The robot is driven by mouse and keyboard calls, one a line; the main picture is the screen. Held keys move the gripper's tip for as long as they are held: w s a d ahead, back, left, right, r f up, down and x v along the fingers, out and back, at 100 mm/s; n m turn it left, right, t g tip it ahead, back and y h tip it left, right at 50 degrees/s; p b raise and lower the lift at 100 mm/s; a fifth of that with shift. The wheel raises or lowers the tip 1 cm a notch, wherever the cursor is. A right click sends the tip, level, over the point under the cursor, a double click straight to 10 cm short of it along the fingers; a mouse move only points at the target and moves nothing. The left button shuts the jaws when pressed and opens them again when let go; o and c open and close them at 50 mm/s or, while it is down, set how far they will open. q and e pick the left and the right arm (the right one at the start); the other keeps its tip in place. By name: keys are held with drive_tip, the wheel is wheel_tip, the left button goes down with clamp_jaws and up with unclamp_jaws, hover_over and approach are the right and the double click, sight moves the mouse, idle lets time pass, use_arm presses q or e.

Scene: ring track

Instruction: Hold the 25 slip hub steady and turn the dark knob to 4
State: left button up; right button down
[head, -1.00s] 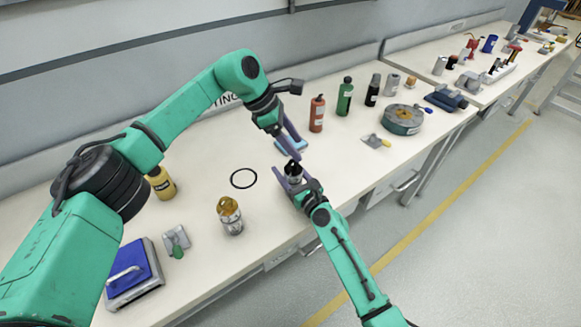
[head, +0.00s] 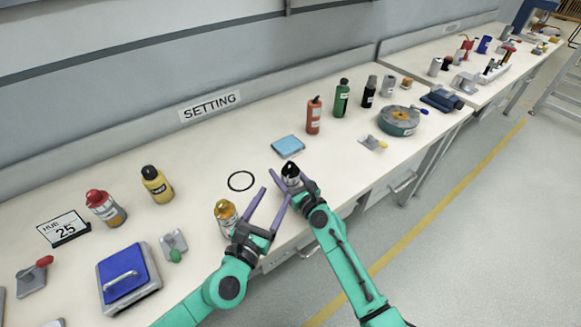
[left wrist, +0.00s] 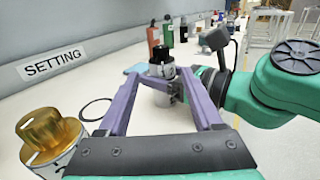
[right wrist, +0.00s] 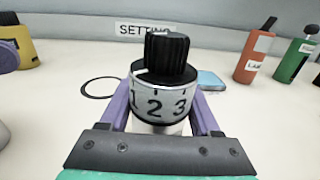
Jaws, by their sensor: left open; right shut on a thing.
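The hub with the dark knob (head: 290,168) stands upright near the table's front edge. My right gripper (head: 291,180) is shut on its pale body, below the knob. In the right wrist view the dark knob (right wrist: 167,55) sits above a white dial band (right wrist: 157,104) showing 1, 2 and 3. A white line on the knob's left side lies near the 1. My left gripper (head: 276,193) is open and empty, left of and in front of this hub, its fingers pointing at it. In the left wrist view the dark knob (left wrist: 161,56) appears beyond the fingertips.
A gold-knobbed hub (head: 226,216) stands close left of my left gripper. A black ring (head: 241,181) and a blue pad (head: 288,145) lie behind. A HUB 25 sign (head: 64,229) and a red-topped container (head: 105,208) are at left. Bottles stand at back right.

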sight(289, 172)
use_arm(q)
drive_tip(key=x, duration=1.1)
drive_tip(key=shift+w+d+r, duration=0.1)
drive_tip(key=shift+w+d, duration=0.05)
drive_tip(key=shift+w, duration=0.1)
clamp_jaws()
